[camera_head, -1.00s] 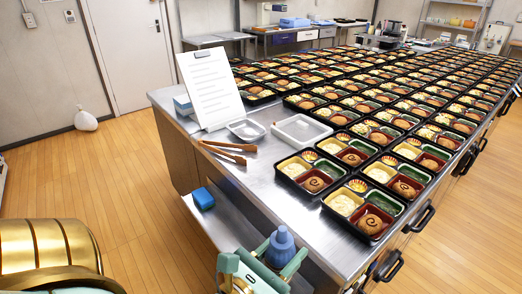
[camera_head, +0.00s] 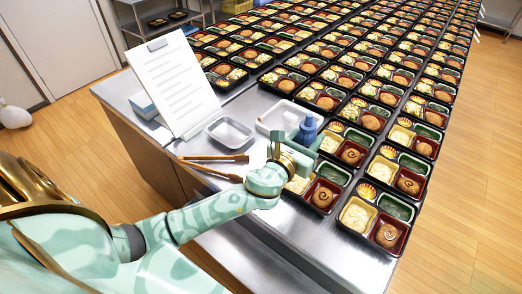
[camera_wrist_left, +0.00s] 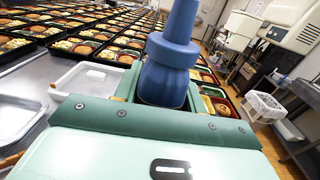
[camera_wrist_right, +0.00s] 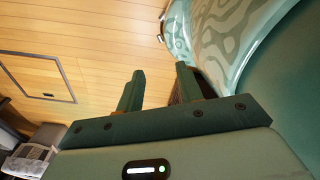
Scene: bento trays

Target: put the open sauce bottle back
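The sauce bottle (camera_head: 306,130) is dark blue with a narrow neck. My left gripper (camera_head: 297,146) is shut around it and holds it upright, above the steel table beside the nearest bento trays. The left wrist view shows the bottle (camera_wrist_left: 168,62) between the green fingers, its top cut off by the frame. I cannot tell whether a cap is on it. My right gripper (camera_wrist_right: 160,76) is empty, with its fingers apart, over the wooden floor. It does not show in the head view.
Rows of filled bento trays (camera_head: 374,215) cover the table's right side. Bare steel (camera_head: 330,245) lies at the front.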

